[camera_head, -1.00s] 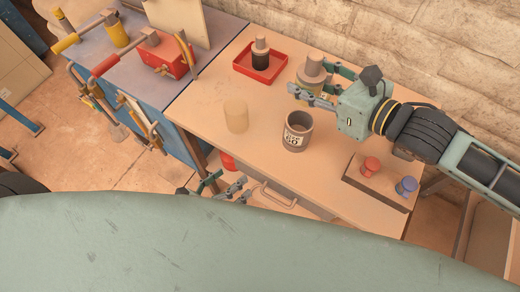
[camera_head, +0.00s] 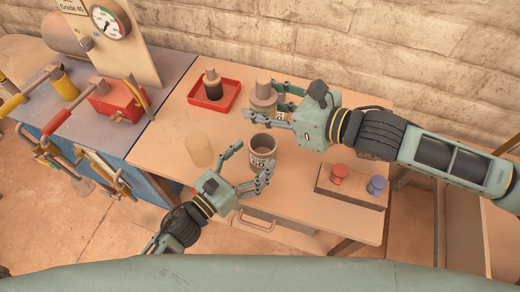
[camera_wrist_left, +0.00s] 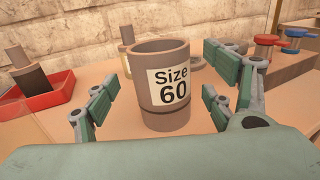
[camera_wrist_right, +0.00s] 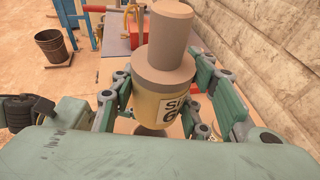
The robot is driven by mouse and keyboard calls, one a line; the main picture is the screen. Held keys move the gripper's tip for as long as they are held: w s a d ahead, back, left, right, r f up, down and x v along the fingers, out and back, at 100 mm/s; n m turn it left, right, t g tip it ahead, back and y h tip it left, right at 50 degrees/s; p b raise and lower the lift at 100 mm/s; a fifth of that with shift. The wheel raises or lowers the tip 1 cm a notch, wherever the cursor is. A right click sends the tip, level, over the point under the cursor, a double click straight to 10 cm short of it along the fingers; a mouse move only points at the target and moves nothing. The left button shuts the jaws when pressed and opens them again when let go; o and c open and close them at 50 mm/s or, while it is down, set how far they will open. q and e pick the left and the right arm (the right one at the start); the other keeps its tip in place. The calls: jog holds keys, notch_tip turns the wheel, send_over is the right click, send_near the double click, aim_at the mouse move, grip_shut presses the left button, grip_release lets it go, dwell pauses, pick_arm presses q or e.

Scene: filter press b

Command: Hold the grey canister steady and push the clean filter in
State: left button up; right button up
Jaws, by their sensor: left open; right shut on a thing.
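The grey canister (camera_head: 263,150) stands upright and open-topped on the table, with a "Size 60" label, clear in the left wrist view (camera_wrist_left: 160,115). My left gripper (camera_head: 250,161) is open at its near side; in the left wrist view its fingers lie left and right of the canister, with gaps visible. The clean filter (camera_head: 263,88) has a yellowish labelled body under a grey-brown flange and knob. My right gripper (camera_head: 261,101) is shut on its body, behind the canister; the right wrist view shows the filter upright (camera_wrist_right: 165,75). Whether it touches the table is unclear.
A red tray (camera_head: 229,101) at the back left holds a dark filter (camera_head: 212,88). A block with red (camera_head: 338,174) and blue (camera_head: 377,185) knobs is at the right. A bench with a red box (camera_head: 113,102) adjoins left.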

aim_at(262, 146)
pick_arm(q)
jog(key=shift+x, duration=1.9)
jog(key=shift+s, duration=0.1)
jog(key=shift+c, duration=0.4)
jog(key=c, duration=1.5)
